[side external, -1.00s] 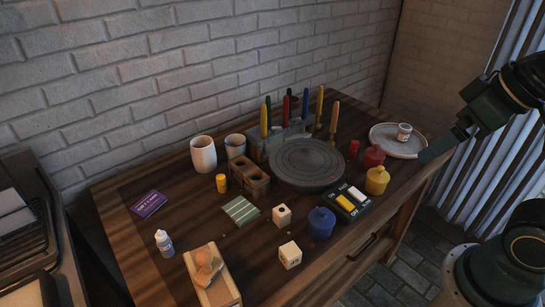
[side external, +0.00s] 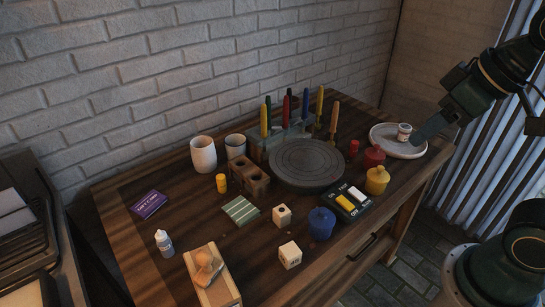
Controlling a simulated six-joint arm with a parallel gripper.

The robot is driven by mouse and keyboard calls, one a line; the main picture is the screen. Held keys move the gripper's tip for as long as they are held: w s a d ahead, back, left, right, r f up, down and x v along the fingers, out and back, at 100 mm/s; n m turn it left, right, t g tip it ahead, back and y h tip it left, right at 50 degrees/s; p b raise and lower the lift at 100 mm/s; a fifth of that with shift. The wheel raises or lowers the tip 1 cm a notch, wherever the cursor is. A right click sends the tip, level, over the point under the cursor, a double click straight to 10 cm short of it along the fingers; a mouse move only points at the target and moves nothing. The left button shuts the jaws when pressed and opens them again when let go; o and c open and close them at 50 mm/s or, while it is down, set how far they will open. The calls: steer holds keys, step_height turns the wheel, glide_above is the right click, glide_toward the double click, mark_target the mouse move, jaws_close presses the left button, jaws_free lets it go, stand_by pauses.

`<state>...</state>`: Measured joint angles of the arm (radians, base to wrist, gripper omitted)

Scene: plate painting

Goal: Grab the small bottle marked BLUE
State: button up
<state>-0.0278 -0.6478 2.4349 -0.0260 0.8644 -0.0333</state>
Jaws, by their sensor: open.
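A round blue lidded jar (side external: 321,223) stands near the table's front edge, right of the middle. My gripper (side external: 428,131) is at the far right, in front of or above the pale plate's right side, well apart from both. It is open and holds nothing that I can see.
A grey turntable (side external: 306,163), upright coloured tools and red and yellow jars (side external: 377,180) fill the middle and right. A wooden block (side external: 224,283) lies near the dropper bottle. Bare wood surrounds the bottle's left side.

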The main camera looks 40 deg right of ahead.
steer(key=w+a+f+n+g+y, duration=0.1)
steer(key=w+a+n, duration=0.2)
steer(key=w+a, duration=0.6)
steer(key=w+a+f+n+y, duration=0.2)
steer(key=w+a+n, duration=0.25)
steer(key=w, duration=0.75)
steer(key=n+g+y, duration=0.2)
steer(key=n+y, duration=0.1)
steer(key=n, duration=0.2)
glide_toward(160, 244)
steer(key=shift+w+d+r, duration=0.2)
steer(key=shift+d+r, duration=0.1)
steer(key=shift+d, duration=0.15)
steer(key=shift+w+d+r, duration=0.2)
steer(key=shift+d+r, duration=0.15)
steer(key=shift+d, duration=0.1)
steer(key=shift+f, duration=0.1)
steer(key=shift+x, duration=4.2)
steer(key=shift+f, duration=0.15)
steer(key=shift+x, duration=2.5)
